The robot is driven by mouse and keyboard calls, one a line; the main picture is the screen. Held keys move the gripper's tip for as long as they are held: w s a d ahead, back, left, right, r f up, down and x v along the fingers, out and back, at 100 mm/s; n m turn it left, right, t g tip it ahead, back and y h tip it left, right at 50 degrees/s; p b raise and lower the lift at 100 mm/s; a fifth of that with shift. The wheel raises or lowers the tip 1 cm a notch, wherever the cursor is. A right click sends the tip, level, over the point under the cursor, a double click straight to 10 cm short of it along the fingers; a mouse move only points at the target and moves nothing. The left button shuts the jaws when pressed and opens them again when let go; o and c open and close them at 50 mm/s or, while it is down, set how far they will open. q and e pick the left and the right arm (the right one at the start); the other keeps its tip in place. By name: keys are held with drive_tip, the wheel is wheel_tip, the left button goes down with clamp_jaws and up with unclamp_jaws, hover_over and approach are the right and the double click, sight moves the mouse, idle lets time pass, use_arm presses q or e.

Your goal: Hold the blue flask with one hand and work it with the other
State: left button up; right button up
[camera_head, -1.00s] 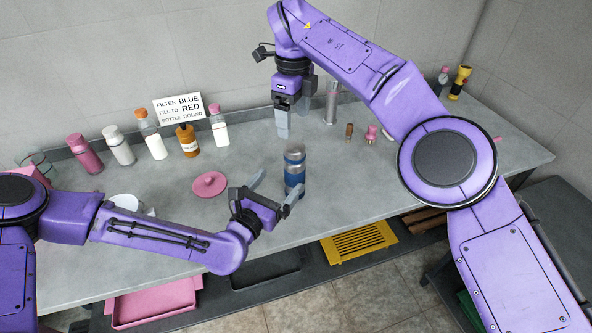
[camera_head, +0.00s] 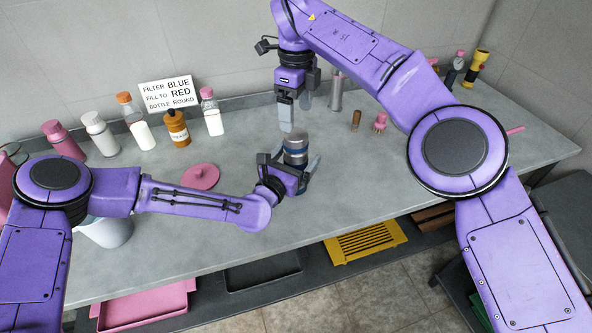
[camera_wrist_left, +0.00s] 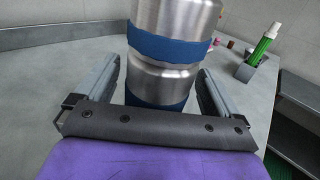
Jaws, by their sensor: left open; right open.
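The blue flask (camera_head: 295,148), a steel cylinder with blue bands, stands upright on the grey bench (camera_head: 240,235). My left gripper (camera_head: 289,165) is open, low at the bench, with its fingers on either side of the flask. In the left wrist view the flask (camera_wrist_left: 172,75) rises between the two open fingers (camera_wrist_left: 160,92), with gaps visible on both sides. My right gripper (camera_head: 296,112) is open and empty, pointing down just above the flask's top. The left hand hides the flask's lower part in the head view.
Several bottles, including an orange one (camera_head: 176,128), stand along the wall by a sign (camera_head: 170,93). A pink lid (camera_head: 200,176) lies left of the flask. A steel cylinder (camera_head: 336,91), a brown item (camera_head: 356,120) and a pink item (camera_head: 380,122) stand at right.

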drive_tip(key=shift+a, duration=0.1)
use_arm(q)
drive_tip(key=shift+x, duration=0.9)
drive_tip(key=shift+a, duration=0.1)
